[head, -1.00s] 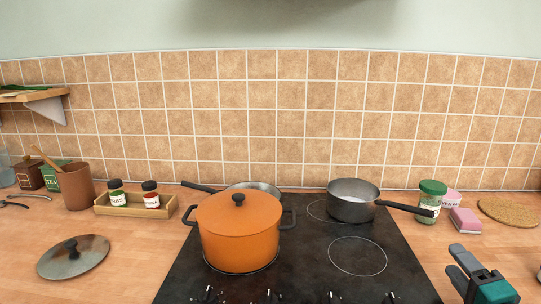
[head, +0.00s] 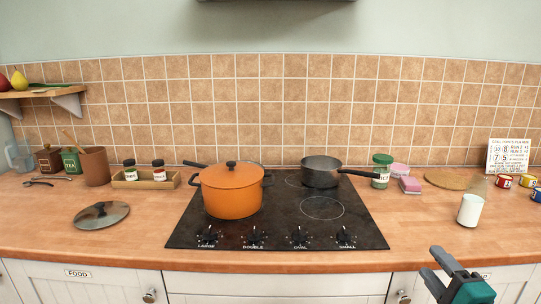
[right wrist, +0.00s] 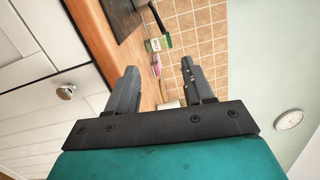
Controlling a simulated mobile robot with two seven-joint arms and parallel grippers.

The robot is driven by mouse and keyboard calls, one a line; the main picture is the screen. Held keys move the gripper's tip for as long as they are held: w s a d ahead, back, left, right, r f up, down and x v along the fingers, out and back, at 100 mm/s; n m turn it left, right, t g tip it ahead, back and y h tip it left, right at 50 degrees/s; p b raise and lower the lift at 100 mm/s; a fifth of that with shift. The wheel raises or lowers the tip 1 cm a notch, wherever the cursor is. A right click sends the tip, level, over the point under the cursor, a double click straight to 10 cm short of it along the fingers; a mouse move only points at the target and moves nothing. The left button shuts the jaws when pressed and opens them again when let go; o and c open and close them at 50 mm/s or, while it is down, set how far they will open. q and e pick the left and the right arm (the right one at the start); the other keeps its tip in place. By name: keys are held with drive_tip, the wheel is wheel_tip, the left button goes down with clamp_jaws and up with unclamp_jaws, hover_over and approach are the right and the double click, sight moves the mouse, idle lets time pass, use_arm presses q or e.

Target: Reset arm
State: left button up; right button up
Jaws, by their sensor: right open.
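My right gripper (head: 440,272) is at the bottom right of the head view, in front of the counter's front edge. In the right wrist view its two fingers (right wrist: 160,82) stand apart with nothing between them that they touch. My left gripper is not in the head view.
An orange lidded pot (head: 230,192) and a grey saucepan (head: 321,175) stand on the black hob (head: 275,236). A glass lid (head: 102,214) lies left. A milk bottle (head: 469,210) stands right. The counter (head: 415,225) is clear between hob and bottle.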

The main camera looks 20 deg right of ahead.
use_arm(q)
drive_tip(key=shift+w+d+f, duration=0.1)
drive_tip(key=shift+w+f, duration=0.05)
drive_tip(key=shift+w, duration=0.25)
use_arm(e)
drive_tip(key=s+a+f+n+g+y, duration=0.3)
drive_tip(key=a+f+n, duration=0.8)
drive_tip(key=a+n, duration=0.1)
drive_tip(key=s+a+f+n+g+y, duration=0.2)
drive_tip(key=s+a+f+n+g, duration=0.2)
drive_tip(key=a+f+n, duration=0.7)
drive_tip(key=a+f, duration=0.1)
drive_tip(key=a, duration=0.3)
drive_tip(key=shift+s+n+y, duration=0.15)
drive_tip(key=shift+n+y, duration=0.25)
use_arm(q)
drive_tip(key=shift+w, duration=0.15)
